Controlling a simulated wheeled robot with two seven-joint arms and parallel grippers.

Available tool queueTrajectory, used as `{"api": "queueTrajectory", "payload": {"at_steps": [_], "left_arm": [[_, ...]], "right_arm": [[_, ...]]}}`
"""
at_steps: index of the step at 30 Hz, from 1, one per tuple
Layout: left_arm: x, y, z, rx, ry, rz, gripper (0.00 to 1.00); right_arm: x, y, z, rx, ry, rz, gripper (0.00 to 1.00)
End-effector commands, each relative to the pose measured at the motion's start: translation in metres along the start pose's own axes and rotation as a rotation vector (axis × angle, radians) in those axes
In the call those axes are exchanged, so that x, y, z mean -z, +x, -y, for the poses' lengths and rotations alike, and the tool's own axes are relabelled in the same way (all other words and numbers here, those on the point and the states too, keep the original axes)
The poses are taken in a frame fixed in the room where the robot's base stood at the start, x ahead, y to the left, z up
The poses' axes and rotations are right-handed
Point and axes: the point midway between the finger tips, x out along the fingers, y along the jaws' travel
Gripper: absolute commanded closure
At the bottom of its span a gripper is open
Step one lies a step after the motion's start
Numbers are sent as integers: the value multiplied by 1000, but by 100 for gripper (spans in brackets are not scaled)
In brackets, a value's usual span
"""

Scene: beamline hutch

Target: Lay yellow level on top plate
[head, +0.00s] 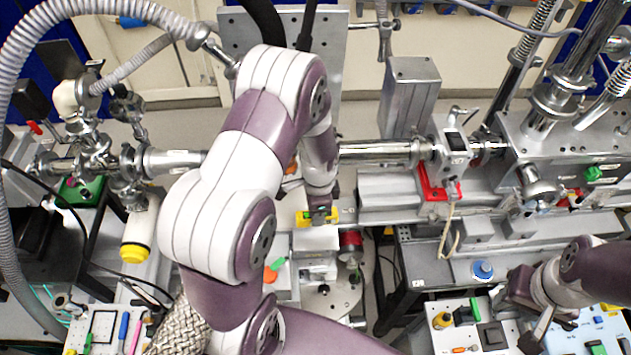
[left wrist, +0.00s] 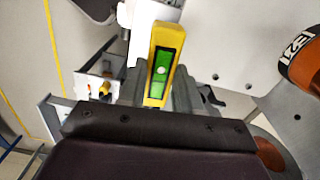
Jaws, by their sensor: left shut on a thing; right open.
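The yellow level (head: 334,215) with a green vial is in the jaws of my left gripper (head: 319,214). In the left wrist view the level (left wrist: 170,38) lies lengthwise between the two grey fingers of the left gripper (left wrist: 157,92), which are shut on it. In the head view a light grey block with a flat top plate (head: 316,238) is just below the level; I cannot tell whether they touch. My right gripper (head: 515,290) is at the lower right, open, away from the level; its fingertips are hard to make out.
A steel beam pipe (head: 375,152) runs behind my left arm. A red clamp piece (head: 437,186) sits on the rail at right. A tool panel (head: 470,325) with a blue knob (head: 483,270) behind it is near my right gripper.

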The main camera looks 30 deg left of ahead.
Motion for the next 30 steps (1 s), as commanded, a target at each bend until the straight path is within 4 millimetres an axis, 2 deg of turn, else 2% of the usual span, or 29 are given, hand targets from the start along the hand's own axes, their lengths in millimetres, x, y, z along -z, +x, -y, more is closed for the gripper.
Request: {"api": "queueTrajectory", "payload": {"at_steps": [16,30], "left_arm": [[0,51,0,-2,1,1,100],[0,57,0,0,1,0,100]], "right_arm": [[0,0,0,0,0,0,57],[0,0,0,0,0,0,57]]}}
